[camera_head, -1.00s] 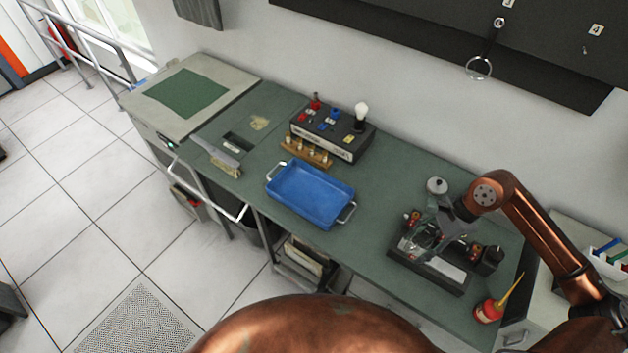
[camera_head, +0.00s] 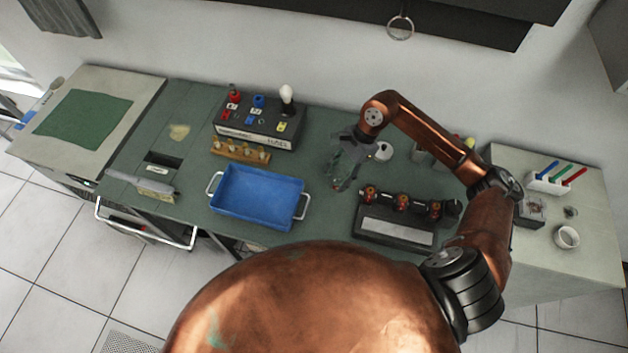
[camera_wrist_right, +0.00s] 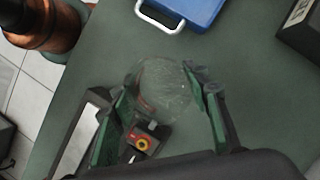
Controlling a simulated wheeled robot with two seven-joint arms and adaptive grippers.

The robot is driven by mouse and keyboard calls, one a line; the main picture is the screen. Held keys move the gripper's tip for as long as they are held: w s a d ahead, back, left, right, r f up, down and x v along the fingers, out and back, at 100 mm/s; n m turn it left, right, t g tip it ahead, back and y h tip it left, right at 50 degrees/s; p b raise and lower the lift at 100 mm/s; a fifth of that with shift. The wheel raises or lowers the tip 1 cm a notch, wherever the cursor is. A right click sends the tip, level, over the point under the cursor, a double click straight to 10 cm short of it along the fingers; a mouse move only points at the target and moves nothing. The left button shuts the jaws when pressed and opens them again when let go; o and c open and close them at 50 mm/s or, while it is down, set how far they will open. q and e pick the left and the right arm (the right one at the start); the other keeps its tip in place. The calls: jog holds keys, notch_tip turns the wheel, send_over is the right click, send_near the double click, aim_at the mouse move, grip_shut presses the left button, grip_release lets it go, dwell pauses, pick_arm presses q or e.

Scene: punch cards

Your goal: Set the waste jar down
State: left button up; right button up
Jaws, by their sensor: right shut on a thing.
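The waste jar appears as a clear, see-through round vessel (camera_wrist_right: 160,88) between my right fingers in the right wrist view. My right gripper (camera_head: 343,178) is shut on it, with one finger on each side. In the head view the gripper and jar are over the green bench, between the blue tray and the black rack; the jar's outline (camera_head: 345,158) is hard to make out there. I cannot tell whether its base touches the bench. My left gripper is not in view.
The blue tray (camera_head: 257,197) lies left of the gripper. The black rack (camera_head: 396,231) with red-and-black parts is close on the right. A white round-topped item (camera_head: 383,151) stands just behind. A black control box (camera_head: 258,123) is at the back left. Bare bench (camera_head: 325,125) shows behind the gripper.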

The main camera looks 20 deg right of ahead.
jog(key=w+a+f, duration=0.1)
jog(key=w+f, duration=0.1)
jog(key=w+a+f+p, duration=0.1)
jog(key=w+a+f, duration=0.3)
jog(key=f, duration=0.1)
jog(key=shift+f, duration=0.1)
jog(key=shift+s+f+p, duration=0.25)
jog(key=shift+f+p, duration=0.5)
jog(key=shift+f, duration=0.55)
jog(key=shift+w+d+f, duration=0.1)
jog(key=shift+f, duration=0.1)
jog(key=o, duration=0.8)
jog(key=shift+f, duration=0.15)
jog(key=o, duration=0.5)
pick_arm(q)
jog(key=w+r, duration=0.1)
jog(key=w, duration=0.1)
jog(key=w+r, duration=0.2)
pick_arm(e)
jog(key=shift+r, duration=0.2)
